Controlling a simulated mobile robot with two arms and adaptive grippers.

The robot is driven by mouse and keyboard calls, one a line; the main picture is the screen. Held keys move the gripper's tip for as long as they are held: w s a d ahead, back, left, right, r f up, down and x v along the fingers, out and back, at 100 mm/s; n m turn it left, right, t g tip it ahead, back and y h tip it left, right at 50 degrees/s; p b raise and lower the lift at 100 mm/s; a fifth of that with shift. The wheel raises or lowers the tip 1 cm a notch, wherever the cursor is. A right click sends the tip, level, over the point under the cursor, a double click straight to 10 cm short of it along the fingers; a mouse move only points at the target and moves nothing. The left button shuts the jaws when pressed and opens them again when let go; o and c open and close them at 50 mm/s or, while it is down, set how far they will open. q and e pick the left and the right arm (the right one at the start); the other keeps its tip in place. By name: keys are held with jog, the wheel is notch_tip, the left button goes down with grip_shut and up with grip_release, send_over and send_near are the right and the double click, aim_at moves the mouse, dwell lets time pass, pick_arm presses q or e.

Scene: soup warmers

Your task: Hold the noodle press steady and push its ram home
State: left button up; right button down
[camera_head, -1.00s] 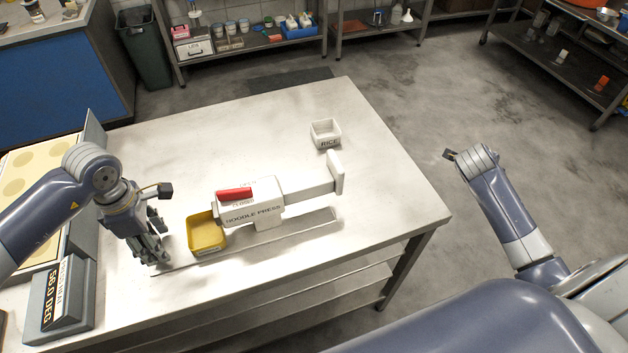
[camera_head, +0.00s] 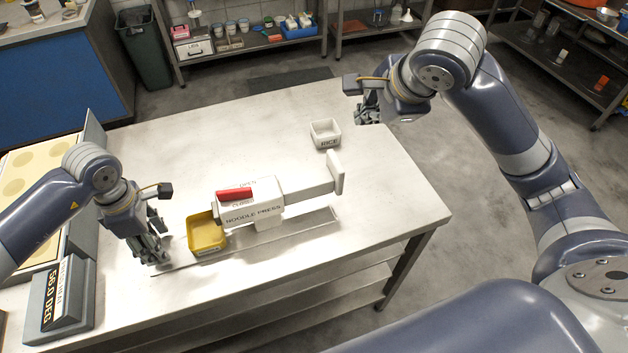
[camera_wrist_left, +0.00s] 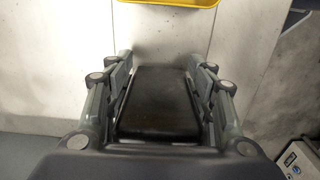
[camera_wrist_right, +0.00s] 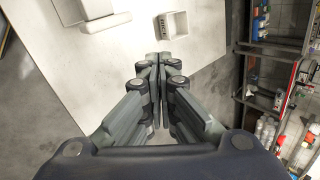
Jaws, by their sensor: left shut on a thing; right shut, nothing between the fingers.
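The white noodle press (camera_head: 250,212) lies on the steel table, with a red lever (camera_head: 235,195) on top. Its ram (camera_head: 308,191) sticks out to the right and ends in an upright white plate (camera_head: 337,172). A yellow tray (camera_head: 206,236) sits at its left end. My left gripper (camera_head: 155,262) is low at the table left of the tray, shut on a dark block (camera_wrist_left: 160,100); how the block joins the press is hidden. My right gripper (camera_head: 369,118) is shut and empty, above the table's far right edge, beyond the ram plate; its closed fingertips show in the right wrist view (camera_wrist_right: 160,60).
A small white box marked RICE (camera_head: 325,133) stands behind the ram plate. A display unit (camera_head: 62,295) is at the left. The table (camera_head: 390,205) is bare right of the ram. Shelves stand along the back wall.

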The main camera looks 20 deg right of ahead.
notch_tip(320, 180, down, 11)
jog(key=a+n, duration=0.1)
jog(key=a, duration=0.1)
jog(key=shift+s+f+n, duration=0.2)
jog(key=shift+s+n, duration=0.1)
jog(key=shift+s, duration=0.1)
dwell(0.4)
dwell(0.3)
